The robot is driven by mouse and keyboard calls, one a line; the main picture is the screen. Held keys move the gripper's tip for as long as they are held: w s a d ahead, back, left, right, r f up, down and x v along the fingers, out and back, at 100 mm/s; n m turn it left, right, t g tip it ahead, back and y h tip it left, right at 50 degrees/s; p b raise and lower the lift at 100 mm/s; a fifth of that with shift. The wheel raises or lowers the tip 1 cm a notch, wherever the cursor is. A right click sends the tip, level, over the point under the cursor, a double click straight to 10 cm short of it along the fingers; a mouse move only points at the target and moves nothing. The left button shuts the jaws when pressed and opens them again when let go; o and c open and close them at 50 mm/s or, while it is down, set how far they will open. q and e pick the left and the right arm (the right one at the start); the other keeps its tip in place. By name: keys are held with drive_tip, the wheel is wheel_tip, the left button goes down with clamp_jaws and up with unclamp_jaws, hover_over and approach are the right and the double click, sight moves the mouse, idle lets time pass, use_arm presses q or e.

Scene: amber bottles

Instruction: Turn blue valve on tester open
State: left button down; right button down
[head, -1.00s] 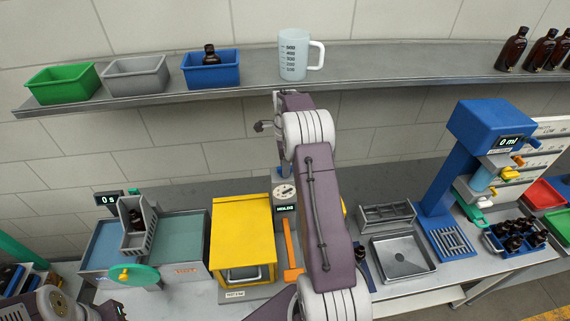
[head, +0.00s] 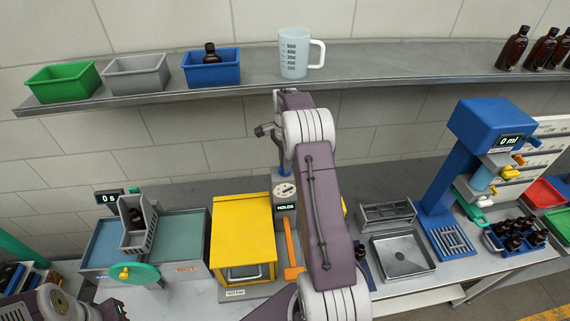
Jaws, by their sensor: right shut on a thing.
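The tester (head: 285,197) stands at the bench's back, right of the yellow box, with a round dial and a small lit display that seems to read HOLDS. A narrow upright with a blue part rises above it, partly behind my right arm. My right gripper (head: 267,130) is at the top of that upright, small and mostly hidden by its own wrist. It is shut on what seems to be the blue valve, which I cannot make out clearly. My left arm shows at the lower left; its gripper is not in view.
The yellow box (head: 243,230) and an orange handle (head: 290,245) are close to the tester. A sink tray (head: 403,257) and a blue dispenser (head: 490,125) stand to the right. A shelf with bins and a measuring jug (head: 294,55) runs above.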

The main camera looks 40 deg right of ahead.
drive_tip(key=n, duration=0.5)
drive_tip(key=shift+n, duration=0.3)
drive_tip(key=n, duration=0.5)
drive_tip(key=shift+r+n, duration=0.1)
drive_tip(key=shift+n, duration=0.2)
drive_tip(key=c, duration=1.4)
unclamp_jaws()
drive_tip(key=shift+w+d+r+b, duration=0.1)
drive_tip(key=shift+r+b, duration=0.05)
drive_tip(key=shift+b, duration=0.15)
wheel_tip(320, 180, up, 4)
drive_tip(key=shift+f+b, duration=0.25)
drive_tip(key=shift+b, duration=0.6)
wheel_tip(320, 180, up, 5)
drive_tip(key=shift+r, duration=0.1)
